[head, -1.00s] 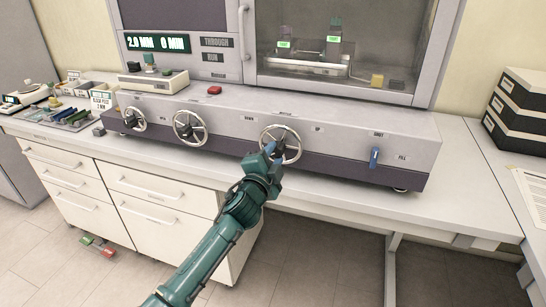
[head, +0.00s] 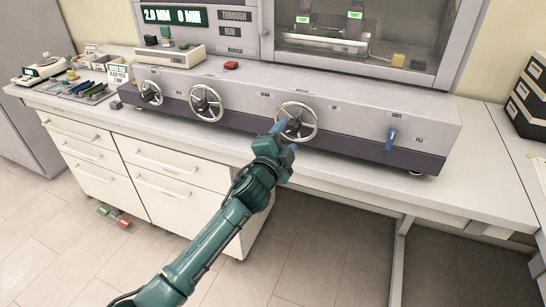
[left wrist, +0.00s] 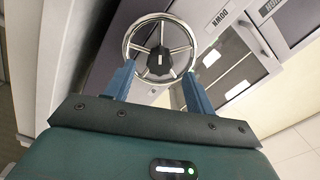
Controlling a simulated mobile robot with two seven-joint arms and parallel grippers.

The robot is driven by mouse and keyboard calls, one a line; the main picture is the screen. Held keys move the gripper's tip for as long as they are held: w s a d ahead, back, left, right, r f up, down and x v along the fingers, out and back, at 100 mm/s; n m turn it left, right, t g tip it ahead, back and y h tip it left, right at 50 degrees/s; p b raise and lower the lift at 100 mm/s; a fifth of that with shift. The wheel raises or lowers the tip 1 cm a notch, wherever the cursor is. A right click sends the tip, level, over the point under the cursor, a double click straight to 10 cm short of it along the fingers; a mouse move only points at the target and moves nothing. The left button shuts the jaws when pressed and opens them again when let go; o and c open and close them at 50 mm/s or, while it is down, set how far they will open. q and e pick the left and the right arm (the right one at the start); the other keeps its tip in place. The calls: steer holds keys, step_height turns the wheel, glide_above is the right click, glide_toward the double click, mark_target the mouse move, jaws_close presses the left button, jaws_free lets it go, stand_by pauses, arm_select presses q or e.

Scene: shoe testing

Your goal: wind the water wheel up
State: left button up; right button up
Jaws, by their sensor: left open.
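Three spoked metal handwheels sit on the front of the long grey machine base. The right-hand wheel (head: 310,109) is between two small labels; the left one looks like DOWN, the right like UP. My left gripper (head: 284,133) is open at this wheel's lower left and covers part of its rim in the head view. In the left wrist view the wheel (left wrist: 188,40) faces me, its dark hub showing between and beyond the blue fingertips of my gripper (left wrist: 160,78). The fingers look empty; whether they touch the rim I cannot tell. My right gripper is not in view.
The middle wheel (head: 217,95) and left wheel (head: 157,89) are further left on the base. A blue lever (head: 391,138) is to the right. A red button (head: 231,65) is on top. Black boxes (head: 530,95) stand at the right. The white counter (head: 430,190) is clear in front.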

arm_select(q)
steer(key=v, duration=1)
steer(key=shift+s, duration=0.4)
steer(key=shift+a+r, duration=0.1)
steer(key=s+a+f+n+g+y, duration=0.1)
steer(key=s+a+f+n+g, duration=0.2)
steer(key=s+f, duration=0.8)
steer(key=s+a+f+n+g+y, duration=0.1)
steer(key=s+a+f+n+g, duration=0.2)
steer(key=s+a+f+n, duration=0.4)
steer(key=s+f+n, duration=0.4)
steer(key=s+f, duration=0.1)
steer(key=shift+s+f+g, duration=0.2)
steer(key=shift+s+g, duration=0.1)
steer(key=shift+c, duration=0.3)
